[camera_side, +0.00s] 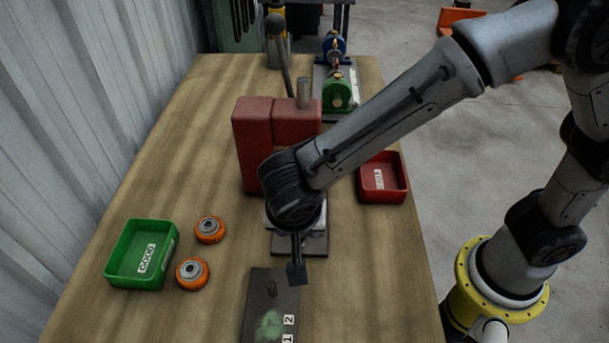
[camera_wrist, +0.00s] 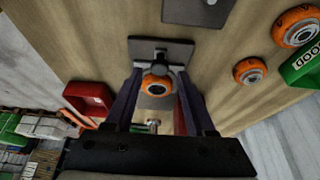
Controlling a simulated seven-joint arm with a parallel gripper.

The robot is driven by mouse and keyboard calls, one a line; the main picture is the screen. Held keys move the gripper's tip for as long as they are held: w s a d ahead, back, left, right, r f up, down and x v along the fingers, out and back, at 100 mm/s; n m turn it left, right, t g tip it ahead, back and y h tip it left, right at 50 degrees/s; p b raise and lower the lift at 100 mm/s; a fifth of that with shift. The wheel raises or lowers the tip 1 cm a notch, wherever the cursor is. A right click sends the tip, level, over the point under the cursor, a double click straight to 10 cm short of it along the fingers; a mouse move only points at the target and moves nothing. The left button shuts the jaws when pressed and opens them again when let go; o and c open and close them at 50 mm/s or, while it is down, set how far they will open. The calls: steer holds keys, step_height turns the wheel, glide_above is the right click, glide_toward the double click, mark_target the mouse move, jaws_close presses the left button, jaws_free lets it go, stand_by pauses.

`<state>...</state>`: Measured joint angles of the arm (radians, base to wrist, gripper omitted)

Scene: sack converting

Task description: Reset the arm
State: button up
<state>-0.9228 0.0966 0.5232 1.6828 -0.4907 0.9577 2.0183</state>
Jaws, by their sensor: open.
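My gripper (camera_side: 297,270) hangs from the arm above the table, between the red press (camera_side: 262,150) and a dark plate (camera_side: 262,313). Only part of its fingers shows in the side view. In the wrist view my gripper (camera_wrist: 158,78) has its two fingers spread apart. An orange wheel with a grey centre (camera_wrist: 155,87) shows between them, over a grey base plate (camera_wrist: 144,50). I cannot tell how far below the fingertips the wheel lies. My arm hides much of this spot in the side view.
A green tray (camera_side: 112,272) and two orange wheels (camera_side: 210,230) (camera_side: 192,273) stand at left. A red tray (camera_side: 388,198) stands right of the press. A green and blue machine (camera_side: 337,92) stands at the back. The table's front left is clear.

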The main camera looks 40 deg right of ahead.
steer(key=shift+w+d, duration=0.3)
steer(key=w+d+r+m, duration=0.4)
steer(key=d+r, duration=0.4)
steer(key=d, duration=0.1)
steer(key=s+d+r+t+y, duration=0.1)
steer(key=s+d+r, duration=0.25)
steer(key=d, duration=0.25)
steer(key=s+d+r, duration=0.2)
steer(key=d+r, duration=0.2)
steer(key=d, duration=0.2)
steer(key=s+d+f+n+t+y, duration=0.1)
steer(key=s+d+f+n+y, duration=0.1)
steer(key=s+n, duration=1)
steer(key=shift+d+f+n, duration=0.25)
steer(key=shift+d+n, duration=0.2)
steer(key=shift+n, duration=0.05)
